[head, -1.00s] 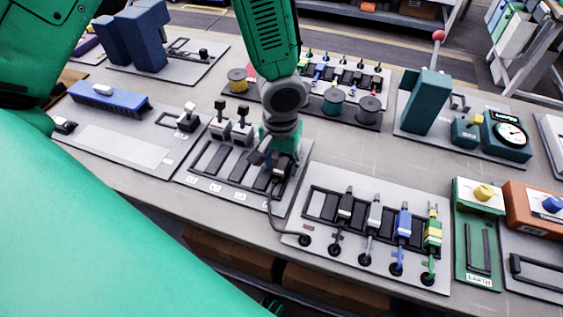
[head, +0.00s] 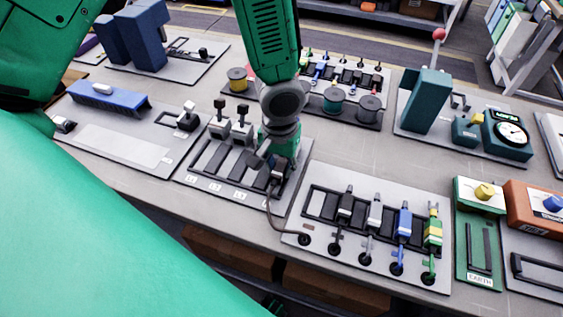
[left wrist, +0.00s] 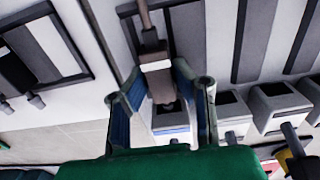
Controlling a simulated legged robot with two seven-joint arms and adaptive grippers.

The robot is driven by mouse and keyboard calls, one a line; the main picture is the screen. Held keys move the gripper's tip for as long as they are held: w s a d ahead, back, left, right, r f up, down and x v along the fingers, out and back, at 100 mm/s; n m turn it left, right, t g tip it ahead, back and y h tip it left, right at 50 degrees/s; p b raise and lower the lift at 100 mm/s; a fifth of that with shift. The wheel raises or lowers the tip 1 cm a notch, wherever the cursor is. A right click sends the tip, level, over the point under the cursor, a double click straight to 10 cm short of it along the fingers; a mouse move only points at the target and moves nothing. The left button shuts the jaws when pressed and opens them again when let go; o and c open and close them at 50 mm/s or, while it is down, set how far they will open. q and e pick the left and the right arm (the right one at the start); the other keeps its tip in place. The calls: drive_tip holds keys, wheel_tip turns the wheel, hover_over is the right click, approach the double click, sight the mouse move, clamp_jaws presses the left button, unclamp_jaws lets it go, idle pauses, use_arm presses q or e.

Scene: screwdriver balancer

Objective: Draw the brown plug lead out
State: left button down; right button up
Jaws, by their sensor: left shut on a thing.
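My left gripper (head: 273,160) reaches down over the slotted panel (head: 192,181) left of the lead panel. It is shut on the brown plug (left wrist: 157,78), which shows between both fingers in the left wrist view. The brown lead (head: 269,205) runs from the plug down to a round hole at the front left of the lead panel (head: 318,238). A pale socket block (left wrist: 172,125) lies at the plug's dark end; I cannot tell whether the two are apart. My right gripper is not in view.
Two switch-like blocks (head: 231,126) are close left of my gripper. Spools (head: 333,101) stand behind. Bare bench shows at the middle right.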

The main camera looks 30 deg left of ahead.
use_arm(q)
drive_tip(key=shift+s+d, duration=0.2)
drive_tip(key=shift+s, duration=0.55)
drive_tip(key=shift+s, duration=0.15)
drive_tip(key=c, duration=1.4)
unclamp_jaws()
drive_tip(key=shift+o, duration=0.2)
wheel_tip(320, 180, up, 7)
drive_tip(key=p, duration=0.7)
drive_tip(key=shift+r, duration=0.1)
